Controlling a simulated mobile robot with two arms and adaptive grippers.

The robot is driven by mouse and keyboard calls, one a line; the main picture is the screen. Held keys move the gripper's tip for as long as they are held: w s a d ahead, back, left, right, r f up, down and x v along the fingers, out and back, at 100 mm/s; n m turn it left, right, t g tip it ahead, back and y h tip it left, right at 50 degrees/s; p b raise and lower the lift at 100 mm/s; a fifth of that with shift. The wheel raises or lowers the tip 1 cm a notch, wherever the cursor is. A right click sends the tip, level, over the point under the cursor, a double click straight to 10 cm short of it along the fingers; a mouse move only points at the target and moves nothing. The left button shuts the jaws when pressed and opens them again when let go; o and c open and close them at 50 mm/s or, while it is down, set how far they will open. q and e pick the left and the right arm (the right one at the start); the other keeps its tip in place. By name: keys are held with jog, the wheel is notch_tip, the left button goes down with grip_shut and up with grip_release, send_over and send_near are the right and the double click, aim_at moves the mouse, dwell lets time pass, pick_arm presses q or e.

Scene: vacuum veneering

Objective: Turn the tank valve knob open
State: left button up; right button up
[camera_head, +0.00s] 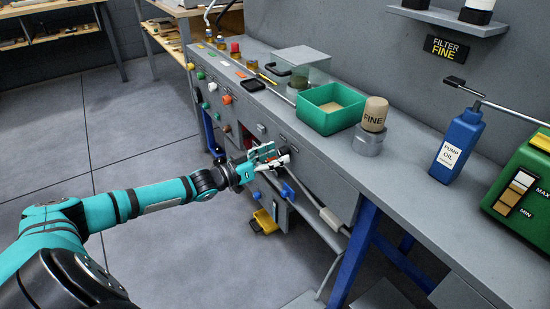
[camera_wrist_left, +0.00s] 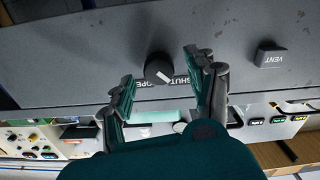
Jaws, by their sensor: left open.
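The valve knob (camera_wrist_left: 158,68) is a small round black knob on a grey panel in the left wrist view. A white pointer mark shows at its lower right, and SHUT and OPEN lettering is partly visible beside it. My left gripper (camera_wrist_left: 160,70) is open. Its two fingers stand on either side of the knob in the picture, and gaps show between them and it. In the head view my left gripper (camera_head: 268,158) is at the front panel of the grey bench, where it hides the knob.
A dark VENT control (camera_wrist_left: 270,55) sits right of the knob. The floor at left is clear.

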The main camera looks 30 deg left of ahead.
jog(key=shift+w+r, duration=0.15)
jog(key=shift+w, duration=0.05)
